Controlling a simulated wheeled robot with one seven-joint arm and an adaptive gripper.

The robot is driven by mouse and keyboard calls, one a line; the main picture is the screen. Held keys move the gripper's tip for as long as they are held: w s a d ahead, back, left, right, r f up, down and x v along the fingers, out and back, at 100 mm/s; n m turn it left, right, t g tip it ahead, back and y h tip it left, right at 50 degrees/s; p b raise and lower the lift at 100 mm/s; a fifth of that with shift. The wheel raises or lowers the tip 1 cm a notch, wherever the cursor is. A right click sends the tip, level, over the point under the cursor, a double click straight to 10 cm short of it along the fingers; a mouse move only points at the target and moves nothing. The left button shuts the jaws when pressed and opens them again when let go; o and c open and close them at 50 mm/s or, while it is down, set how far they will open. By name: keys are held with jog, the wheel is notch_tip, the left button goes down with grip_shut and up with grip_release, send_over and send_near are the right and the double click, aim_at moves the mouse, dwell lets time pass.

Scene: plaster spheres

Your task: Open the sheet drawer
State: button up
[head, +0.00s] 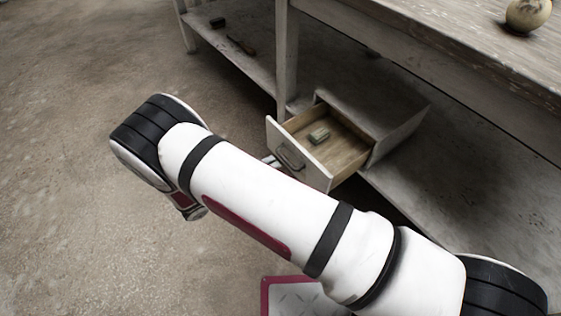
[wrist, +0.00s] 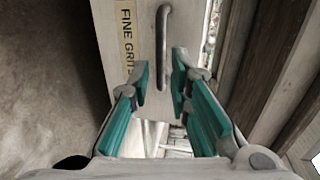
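The sheet drawer (head: 345,165) stands pulled out of its box under the bench in the head view, with a small greenish block (head: 319,135) lying inside. Its pale front (wrist: 115,60) fills the upper middle of the wrist view and carries a label (wrist: 127,40) reading "FINE GRIT", partly hidden. The grey bar handle (wrist: 163,45) runs down between the teal fingers of my gripper (wrist: 161,78). The fingers are apart, with a gap visible on each side of the handle. In the head view my arm hides most of the gripper.
A wooden bench (head: 450,50) with a lower shelf (head: 470,215) runs along the right. A round plaster sphere (head: 528,14) sits on top. Small dark items (head: 240,45) lie on the far shelf. The concrete floor (head: 70,80) at left is clear.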

jog(key=shift+v, duration=2.7)
